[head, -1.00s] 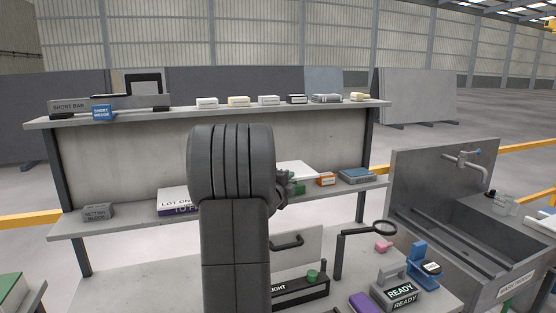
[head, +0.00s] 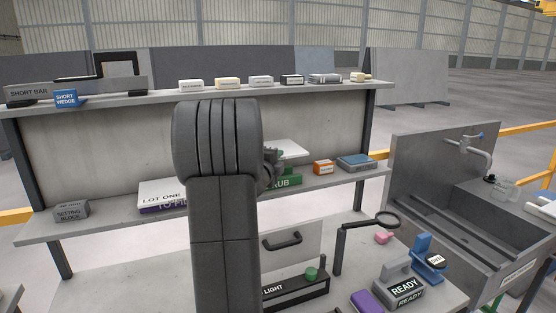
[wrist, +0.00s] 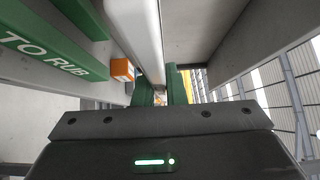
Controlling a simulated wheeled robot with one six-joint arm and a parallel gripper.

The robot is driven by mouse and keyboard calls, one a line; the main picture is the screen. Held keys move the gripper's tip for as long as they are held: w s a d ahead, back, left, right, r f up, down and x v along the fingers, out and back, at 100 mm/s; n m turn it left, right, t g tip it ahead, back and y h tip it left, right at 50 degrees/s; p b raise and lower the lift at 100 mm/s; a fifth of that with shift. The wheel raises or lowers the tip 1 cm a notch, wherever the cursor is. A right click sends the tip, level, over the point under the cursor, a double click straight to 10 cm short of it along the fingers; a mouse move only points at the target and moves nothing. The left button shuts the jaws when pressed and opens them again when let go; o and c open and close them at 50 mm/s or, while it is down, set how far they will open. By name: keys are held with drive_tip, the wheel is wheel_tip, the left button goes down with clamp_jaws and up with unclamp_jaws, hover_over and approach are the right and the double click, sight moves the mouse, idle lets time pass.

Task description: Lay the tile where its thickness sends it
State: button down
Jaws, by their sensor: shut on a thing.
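A white tile (head: 292,149) is held by my gripper (head: 272,158) at the lower shelf, above a green block marked RUB (head: 288,181). My arm hides part of the gripper and the tile's left end. In the wrist view the green fingers of my gripper (wrist: 162,95) are shut on the pale tile (wrist: 142,28), which extends away from them. The green block, reading TO RUB (wrist: 55,52), is to the left of the tile there, apart from it. Left on the shelf is a white slab marked LOT ONE (head: 158,190) over a purple block, partly hidden by my arm.
An orange box (head: 323,167) and a blue-grey stack (head: 357,162) stand to the right on the lower shelf. A setting block (head: 71,211) is at the left. Several small boxes line the upper shelf (head: 215,97).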

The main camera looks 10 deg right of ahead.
wheel_tip(320, 180, down, 8)
drive_tip(key=b, duration=0.8)
drive_tip(key=shift+f, duration=0.2)
drive_tip(key=c, duration=1.4)
unclamp_jaws()
drive_tip(key=shift+f, duration=0.1)
drive_tip(key=shift+s+a, duration=0.1)
drive_tip(key=shift+s, duration=0.05)
drive_tip(key=b+v, duration=0.2)
drive_tip(key=v, duration=1.1)
drive_tip(key=shift+s+b, duration=0.25)
drive_tip(key=shift+b, duration=0.05)
drive_tip(key=shift+a, duration=0.1)
